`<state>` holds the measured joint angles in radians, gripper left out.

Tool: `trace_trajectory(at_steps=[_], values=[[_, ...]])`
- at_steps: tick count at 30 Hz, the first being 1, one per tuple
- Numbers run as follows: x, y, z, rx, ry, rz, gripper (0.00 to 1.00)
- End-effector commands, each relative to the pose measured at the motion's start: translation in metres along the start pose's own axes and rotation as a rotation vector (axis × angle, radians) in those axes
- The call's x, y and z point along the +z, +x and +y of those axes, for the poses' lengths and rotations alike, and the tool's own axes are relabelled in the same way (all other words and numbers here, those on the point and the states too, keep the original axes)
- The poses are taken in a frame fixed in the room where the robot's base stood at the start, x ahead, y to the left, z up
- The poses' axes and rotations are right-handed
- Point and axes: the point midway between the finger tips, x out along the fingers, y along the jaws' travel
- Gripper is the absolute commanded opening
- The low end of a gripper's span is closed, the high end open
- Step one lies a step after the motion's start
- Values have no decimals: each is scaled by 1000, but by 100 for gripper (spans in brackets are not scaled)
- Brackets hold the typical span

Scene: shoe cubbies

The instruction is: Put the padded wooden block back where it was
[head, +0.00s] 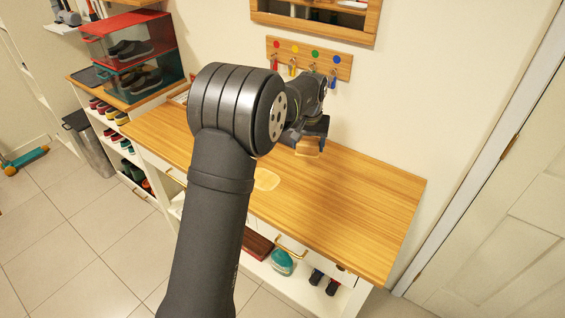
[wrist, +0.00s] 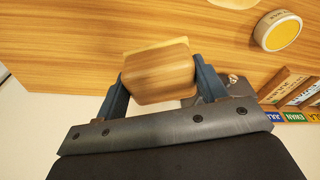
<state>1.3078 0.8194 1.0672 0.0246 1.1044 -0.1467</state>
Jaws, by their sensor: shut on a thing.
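The wooden block (wrist: 158,78) has brown wood grain and a paler layer on one side. In the wrist view my gripper (wrist: 160,82) is shut on it, one blue-grey finger on each side. In the head view my gripper (head: 312,130) is over the back part of the wooden bench top (head: 360,200), and the block (head: 307,148) shows just below the fingers. I cannot tell how far the block is above the bench. A pale rounded patch (head: 266,180) lies on the bench, partly hidden by my arm.
A round tin with a yellow top (wrist: 280,31) stands on the bench in the wrist view. A hook rail with coloured dots and keys (head: 310,58) is on the wall behind. Red and teal shoe boxes (head: 130,50) stand left. The bench's right side is clear.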

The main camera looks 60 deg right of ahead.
Motion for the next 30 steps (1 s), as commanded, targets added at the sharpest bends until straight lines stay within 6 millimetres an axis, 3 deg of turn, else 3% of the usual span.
trace_trajectory(at_steps=[2,5,18,26,30], values=[[-1,2,5,1,6,0,44],[-6,10,-4,0,5,-1,44],[-41,71,-84,1,5,0,44],[-45,85,-93,1,8,0,44],[-41,106,-93,1,8,-2,44]])
